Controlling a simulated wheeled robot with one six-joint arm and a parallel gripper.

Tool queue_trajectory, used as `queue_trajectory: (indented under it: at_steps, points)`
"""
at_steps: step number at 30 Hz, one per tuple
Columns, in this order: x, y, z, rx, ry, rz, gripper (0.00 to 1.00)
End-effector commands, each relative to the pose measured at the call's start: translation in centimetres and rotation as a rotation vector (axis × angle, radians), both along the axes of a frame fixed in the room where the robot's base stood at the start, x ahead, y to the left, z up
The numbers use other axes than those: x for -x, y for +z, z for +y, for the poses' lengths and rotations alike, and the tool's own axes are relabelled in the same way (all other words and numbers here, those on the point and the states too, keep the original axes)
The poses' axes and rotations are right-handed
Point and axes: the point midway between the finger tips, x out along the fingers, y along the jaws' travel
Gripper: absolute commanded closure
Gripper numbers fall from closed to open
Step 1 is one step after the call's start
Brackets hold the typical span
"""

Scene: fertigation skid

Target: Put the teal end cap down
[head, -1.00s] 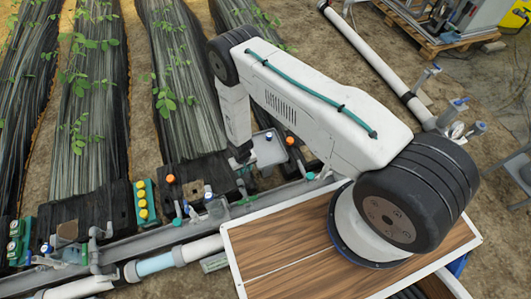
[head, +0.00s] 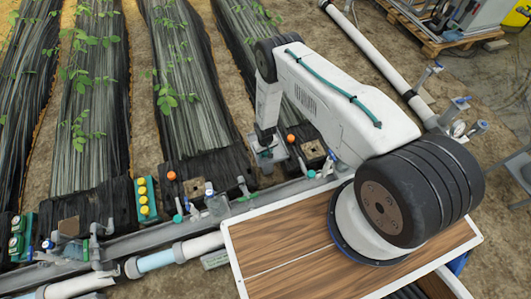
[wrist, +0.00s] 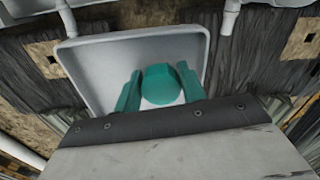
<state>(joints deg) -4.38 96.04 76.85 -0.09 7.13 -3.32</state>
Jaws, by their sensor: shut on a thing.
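The teal end cap (wrist: 161,86) sits between the two teal fingers of my gripper (wrist: 160,92) in the wrist view. The fingers are shut on its sides. A shallow light-grey tray (wrist: 98,72) with a raised rim lies beyond and around the cap in that view. I cannot tell whether the cap touches the tray floor. In the head view my gripper (head: 267,150) points down over the tray, which is mostly hidden under it. The cap cannot be made out there.
A black board with an orange knob (head: 291,138) is right of my gripper. Another orange knob (head: 172,176) and a green block with yellow buttons (head: 147,199) are to the left. A grey pipe (head: 330,184) with fittings runs in front. Black-covered plant rows (head: 190,90) lie behind.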

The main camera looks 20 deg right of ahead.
Motion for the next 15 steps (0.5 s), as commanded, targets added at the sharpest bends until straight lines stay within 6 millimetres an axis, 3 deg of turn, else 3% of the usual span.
queue_trajectory:
  at_steps: [15]
  points:
    - [0.02,-0.86,0.05,0.000,0.000,0.000,0.82]
